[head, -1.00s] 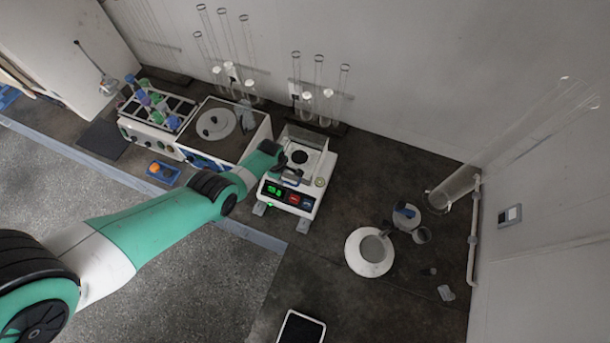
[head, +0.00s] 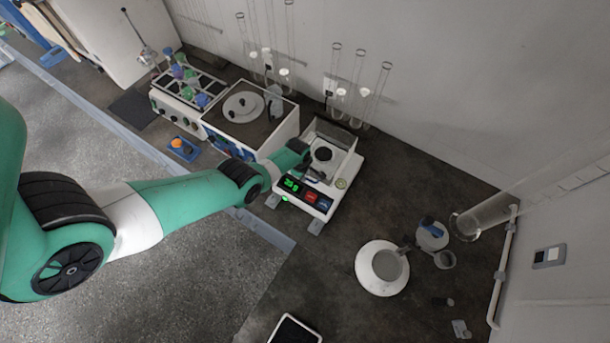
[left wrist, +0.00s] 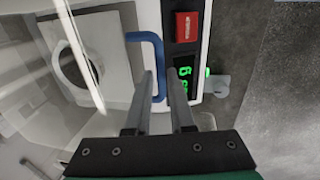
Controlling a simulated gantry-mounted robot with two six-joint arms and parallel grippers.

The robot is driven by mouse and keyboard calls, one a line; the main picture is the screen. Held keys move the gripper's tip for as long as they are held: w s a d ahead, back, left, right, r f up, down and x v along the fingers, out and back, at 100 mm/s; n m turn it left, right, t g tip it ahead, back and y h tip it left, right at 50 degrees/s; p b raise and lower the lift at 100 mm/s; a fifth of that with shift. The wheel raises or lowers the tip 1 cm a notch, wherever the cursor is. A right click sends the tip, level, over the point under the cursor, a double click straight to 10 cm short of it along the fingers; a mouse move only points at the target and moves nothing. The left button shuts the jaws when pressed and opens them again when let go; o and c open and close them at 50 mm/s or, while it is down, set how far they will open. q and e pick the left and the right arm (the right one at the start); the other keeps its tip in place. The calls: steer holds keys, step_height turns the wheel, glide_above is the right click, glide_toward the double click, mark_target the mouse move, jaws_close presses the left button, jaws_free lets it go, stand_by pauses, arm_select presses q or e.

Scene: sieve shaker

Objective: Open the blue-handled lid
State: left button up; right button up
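The blue handle (left wrist: 159,70) is a bent bar on the near edge of the balance's clear lid, beside the green display. My left gripper (left wrist: 160,72) has its two fingers apart, with the handle's long bar between the fingertips. A narrow gap seems to show beside the bar, so the fingers do not look closed on it. In the head view the white balance (head: 328,197) has a clear glass enclosure (head: 345,136), which looks closed. My left gripper (head: 312,173) is at its front edge there, small and partly hidden by the arm. My right gripper is out of view.
A sieve-shaker-like box (head: 277,127) with a round white plate stands left of the balance. A rack (head: 200,85) with coloured caps is farther left. Glass tubes (head: 360,85) stand behind. A round white vessel (head: 373,275) is to the right, with open dark bench between.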

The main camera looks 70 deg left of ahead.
arm_select(q)
jaws_close()
stand_by(1.1)
